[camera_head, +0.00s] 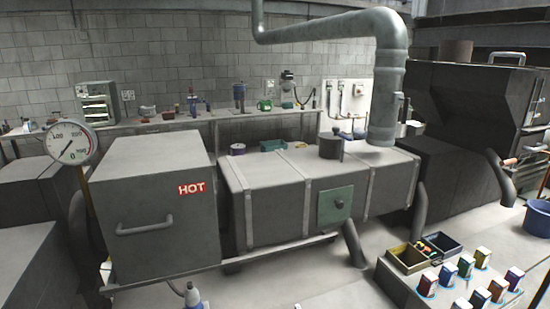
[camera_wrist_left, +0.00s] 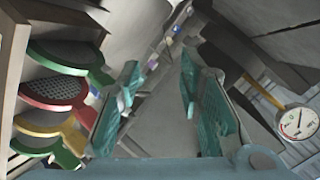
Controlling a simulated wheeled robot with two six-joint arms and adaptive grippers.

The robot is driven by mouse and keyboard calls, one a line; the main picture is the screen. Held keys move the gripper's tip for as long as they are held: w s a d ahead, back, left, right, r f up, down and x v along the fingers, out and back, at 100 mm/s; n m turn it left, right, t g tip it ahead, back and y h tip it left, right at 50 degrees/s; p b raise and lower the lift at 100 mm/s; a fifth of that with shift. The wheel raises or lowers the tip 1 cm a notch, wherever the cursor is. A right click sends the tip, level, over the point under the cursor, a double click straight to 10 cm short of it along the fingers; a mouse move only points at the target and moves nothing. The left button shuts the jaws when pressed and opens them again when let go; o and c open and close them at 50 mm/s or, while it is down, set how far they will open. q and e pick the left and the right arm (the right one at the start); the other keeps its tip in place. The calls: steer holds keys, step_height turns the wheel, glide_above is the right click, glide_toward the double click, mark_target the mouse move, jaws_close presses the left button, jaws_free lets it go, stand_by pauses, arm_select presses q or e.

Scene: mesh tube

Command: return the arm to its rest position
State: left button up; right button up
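My left gripper (camera_wrist_left: 159,66) shows in the left wrist view, with two teal ribbed fingers spread wide apart. Nothing is between the fingers; the grey floor and a bench edge show behind the gap. I cannot make out the left gripper in the head view. My right gripper is in neither view.
In the wrist view, a rack with green, red and yellow rings (camera_wrist_left: 52,90) stands close left of the fingers; a gauge (camera_wrist_left: 298,123) is at right. The head view shows a grey HOT box (camera_head: 150,200), duct (camera_head: 290,190), gauge (camera_head: 71,143) and crate (camera_head: 407,259).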

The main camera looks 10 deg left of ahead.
arm_select(q)
steer(key=s+d+f+n+g, duration=0.1)
steer(key=s+d+f, duration=0.1)
steer(key=s+d+f+g+h, duration=0.1)
steer(key=s+d+f, duration=0.1)
steer(key=s+d+f+n+g+h, duration=0.1)
steer(key=s+d+f+g, duration=0.1)
steer(key=s+f, duration=0.1)
steer(key=shift+f+n, duration=0.1)
steer(key=shift+n, duration=0.2)
steer(key=s+d+f+n+g+h, duration=0.1)
steer(key=s+d+f+g+h, duration=0.3)
steer(key=s+d, duration=0.4)
step_height(320, 180, down, 20)
steer(key=a+r, duration=0.1)
steer(key=s+f+g, duration=0.1)
steer(key=s+f, duration=1.2)
steer(key=s, duration=0.1)
steer(key=shift+s+a+f+n+g+b, duration=0.25)
steer(key=shift+a+n+g+b, duration=0.05)
steer(key=shift+a+n+g, duration=0.1)
